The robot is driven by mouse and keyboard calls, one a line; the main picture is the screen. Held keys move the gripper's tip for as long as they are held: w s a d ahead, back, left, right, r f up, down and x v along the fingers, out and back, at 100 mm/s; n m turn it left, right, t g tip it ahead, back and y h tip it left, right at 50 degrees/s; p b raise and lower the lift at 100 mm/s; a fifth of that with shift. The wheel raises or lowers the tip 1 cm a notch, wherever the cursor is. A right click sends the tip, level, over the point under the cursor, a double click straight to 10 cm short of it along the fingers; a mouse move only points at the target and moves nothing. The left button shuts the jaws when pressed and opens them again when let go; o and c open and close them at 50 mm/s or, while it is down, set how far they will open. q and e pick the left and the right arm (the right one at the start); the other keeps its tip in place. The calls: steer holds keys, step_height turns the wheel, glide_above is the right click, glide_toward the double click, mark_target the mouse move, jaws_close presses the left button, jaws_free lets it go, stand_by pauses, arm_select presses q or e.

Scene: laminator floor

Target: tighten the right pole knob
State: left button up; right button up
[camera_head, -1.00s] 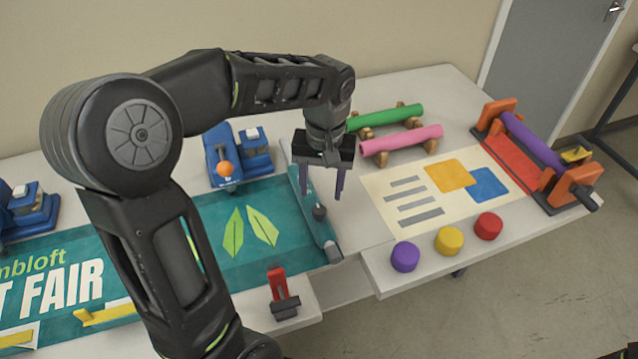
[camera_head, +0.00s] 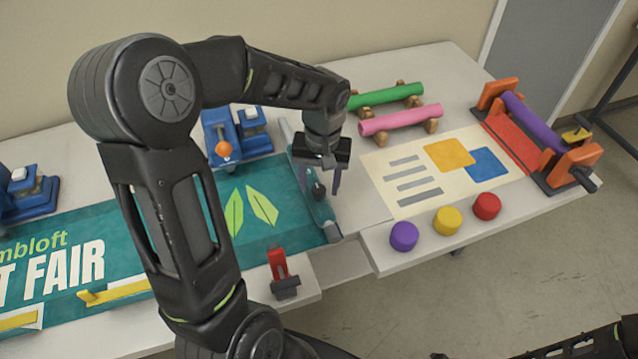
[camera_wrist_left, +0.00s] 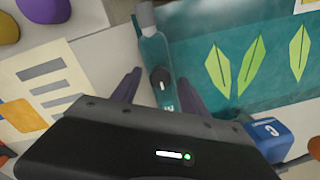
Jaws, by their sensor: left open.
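The right pole is a teal bar (camera_head: 324,218) along the right edge of the green banner (camera_head: 272,238). Its dark knob (camera_head: 318,190) stands on the bar's top face, and it also shows in the left wrist view (camera_wrist_left: 160,80). My left gripper (camera_head: 320,184) points down over the bar with its fingers apart, one on either side of the knob. In the left wrist view the two dark fingers (camera_wrist_left: 157,92) flank the bar, with nothing gripped. I cannot tell how far the tips are above the tabletop. Only dark parts of my right arm show at the lower right.
A blue device with an orange ball (camera_head: 223,149) stands behind the banner. Green (camera_head: 390,95) and pink (camera_head: 400,120) rolls lie at the back. Purple (camera_head: 404,236), yellow (camera_head: 447,220) and red (camera_head: 487,206) pucks line the front edge. A red-and-black clamp (camera_head: 281,274) stands at front.

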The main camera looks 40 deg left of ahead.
arm_select(q)
steer(key=shift+f, duration=0.7)
jaws_close()
